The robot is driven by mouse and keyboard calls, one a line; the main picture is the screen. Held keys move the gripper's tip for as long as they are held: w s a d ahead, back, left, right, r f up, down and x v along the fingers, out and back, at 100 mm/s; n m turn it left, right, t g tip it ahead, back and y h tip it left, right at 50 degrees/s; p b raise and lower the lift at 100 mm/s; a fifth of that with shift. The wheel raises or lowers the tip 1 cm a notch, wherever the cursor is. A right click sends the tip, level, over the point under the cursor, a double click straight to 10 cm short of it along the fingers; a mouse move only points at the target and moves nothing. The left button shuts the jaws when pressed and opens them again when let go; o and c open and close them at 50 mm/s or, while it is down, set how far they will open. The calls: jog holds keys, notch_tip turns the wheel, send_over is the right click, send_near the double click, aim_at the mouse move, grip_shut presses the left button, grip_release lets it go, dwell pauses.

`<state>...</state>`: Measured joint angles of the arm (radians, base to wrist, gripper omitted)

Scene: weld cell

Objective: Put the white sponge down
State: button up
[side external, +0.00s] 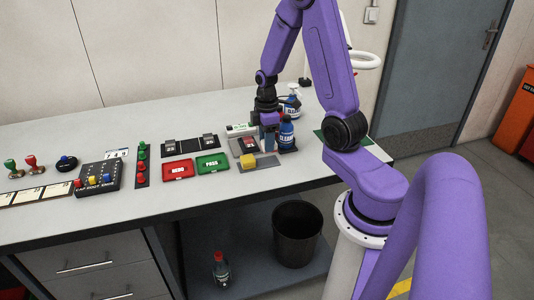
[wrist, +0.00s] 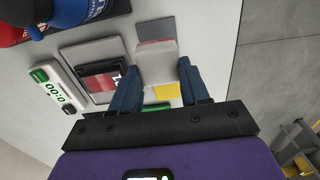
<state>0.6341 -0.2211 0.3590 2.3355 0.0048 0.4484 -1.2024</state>
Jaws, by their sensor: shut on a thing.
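In the wrist view my gripper (wrist: 157,78) has its two blue fingers on either side of a pale block, the white sponge (wrist: 156,60), and is shut on it. A grey mat (wrist: 156,28) shows beyond the sponge, and a yellow block (wrist: 168,90) shows partly between the fingers. In the side view my gripper (side external: 269,148) points down over the bench, close to the yellow block (side external: 247,161) and the grey mat (side external: 267,160). The sponge cannot be made out there. Whether it touches the mat cannot be told.
Blue bottles (side external: 287,133) stand right beside my gripper. A grey tray with a dark and red item (wrist: 103,78) and a display device (wrist: 52,90) lie close by. Red (side external: 177,170) and green (side external: 213,163) trays lie to the left. The bench's front edge is near.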

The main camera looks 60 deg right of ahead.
jog(key=shift+f, duration=2.25)
jog(key=shift+f, duration=0.1)
jog(key=o, duration=1.1)
